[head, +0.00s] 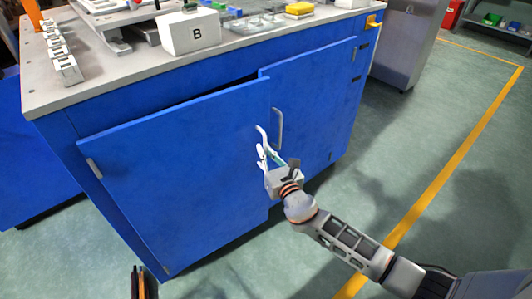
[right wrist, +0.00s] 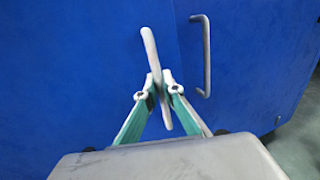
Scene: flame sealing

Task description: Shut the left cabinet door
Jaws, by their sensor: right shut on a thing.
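The left cabinet door (head: 180,165) is a blue panel standing slightly ajar, with a dark gap along its top edge. Its pale handle (head: 262,135) is near its right edge and also shows in the right wrist view (right wrist: 150,48). My right gripper (head: 265,157) is at this handle. In the right wrist view its fingers (right wrist: 160,82) are closed around the handle's bar, covering part of it.
The right cabinet door (head: 310,110) looks closed, and its handle (right wrist: 206,55) stands close to the right of my gripper. The grey worktop (head: 120,75) above carries a white box marked B (head: 188,32) and several small items. Green floor (head: 400,150) is clear at the right.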

